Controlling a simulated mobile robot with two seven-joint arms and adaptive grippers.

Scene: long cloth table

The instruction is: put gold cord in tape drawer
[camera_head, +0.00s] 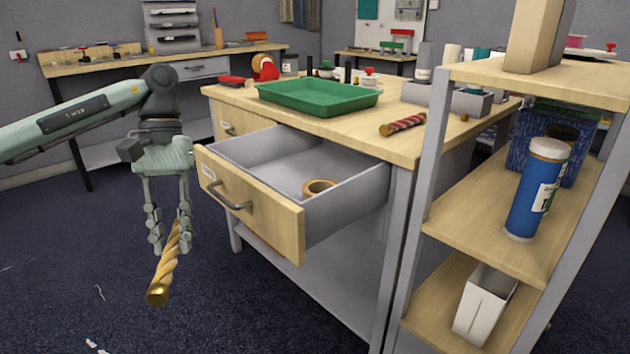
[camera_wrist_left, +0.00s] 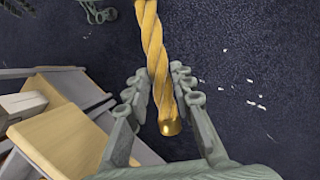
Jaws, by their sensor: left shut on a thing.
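The gold cord (camera_head: 167,262) is a twisted rod with a capped end. My left gripper (camera_head: 168,236) is shut on it and holds it in the air to the left of the drawer front. The cord hangs tilted, its capped end low. In the left wrist view the cord (camera_wrist_left: 153,50) passes between the fingers of the left gripper (camera_wrist_left: 160,88). The open drawer (camera_head: 250,205) has a wood front with a handle and a small label too small to read. A roll of tape (camera_head: 319,187) lies inside it. My right gripper is not in view.
The table (camera_head: 350,131) carries a green tray (camera_head: 318,96), a red twisted cord (camera_head: 403,125) and several small items. A shelf rack (camera_head: 490,215) with a blue canister (camera_head: 537,190) stands at the right. The drawer floor around the tape is mostly clear.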

